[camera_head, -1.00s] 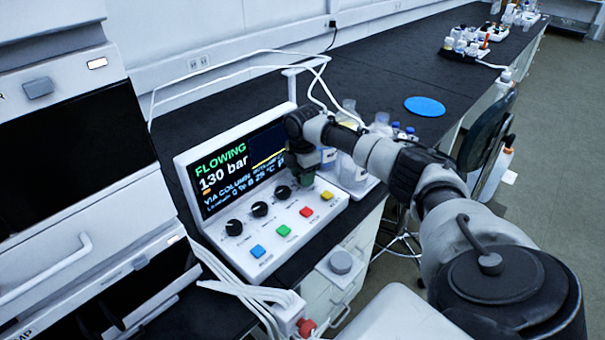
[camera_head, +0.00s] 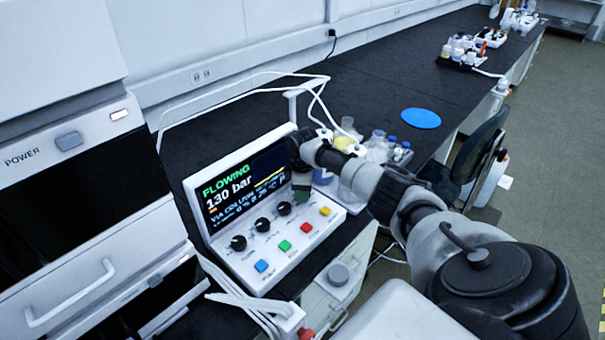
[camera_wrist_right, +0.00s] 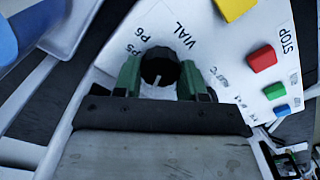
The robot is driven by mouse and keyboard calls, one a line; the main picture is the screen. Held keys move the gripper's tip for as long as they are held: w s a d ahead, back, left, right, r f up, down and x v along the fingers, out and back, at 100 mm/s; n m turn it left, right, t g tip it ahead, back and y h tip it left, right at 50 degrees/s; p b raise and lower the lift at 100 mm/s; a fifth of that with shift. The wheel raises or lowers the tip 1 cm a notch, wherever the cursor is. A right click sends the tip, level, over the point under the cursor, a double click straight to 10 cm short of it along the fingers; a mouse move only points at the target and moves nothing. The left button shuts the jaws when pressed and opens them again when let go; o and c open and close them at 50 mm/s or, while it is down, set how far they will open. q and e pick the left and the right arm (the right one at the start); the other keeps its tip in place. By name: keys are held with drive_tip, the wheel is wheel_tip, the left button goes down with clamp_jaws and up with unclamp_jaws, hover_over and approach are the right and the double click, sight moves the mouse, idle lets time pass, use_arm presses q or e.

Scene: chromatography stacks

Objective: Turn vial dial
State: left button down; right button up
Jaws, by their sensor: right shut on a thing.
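The vial dial (camera_wrist_right: 160,60) is a round black knob on the white control panel (camera_wrist_right: 215,62), with the label "VIAL" printed beside it. My right gripper (camera_head: 302,188) is shut on this dial at the panel's right end. In the right wrist view its green fingers stand on either side of the knob. A pale mark on the knob points towards the gripper's palm. Labels "P5" and "P6" show to the knob's left; other labels are partly hidden by the fingers. In the head view the gripper hides the dial. My left gripper is not in view.
Black dials (camera_head: 263,224) sit in a row left of the gripper. Blue, green, red (camera_head: 306,228) and yellow buttons lie in front. The screen (camera_head: 240,185) reads "FLOWING 130 bar". Bottles (camera_head: 377,146) stand behind my right arm. White tubes arch over the panel.

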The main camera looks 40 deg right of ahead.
drive_tip(key=shift+m, duration=0.4)
drive_tip(key=o, duration=0.9)
drive_tip(key=shift+o, duration=0.2)
drive_tip(key=shift+r, duration=0.1)
wheel_tip(320, 180, up, 11)
drive_tip(key=shift+f, duration=0.2)
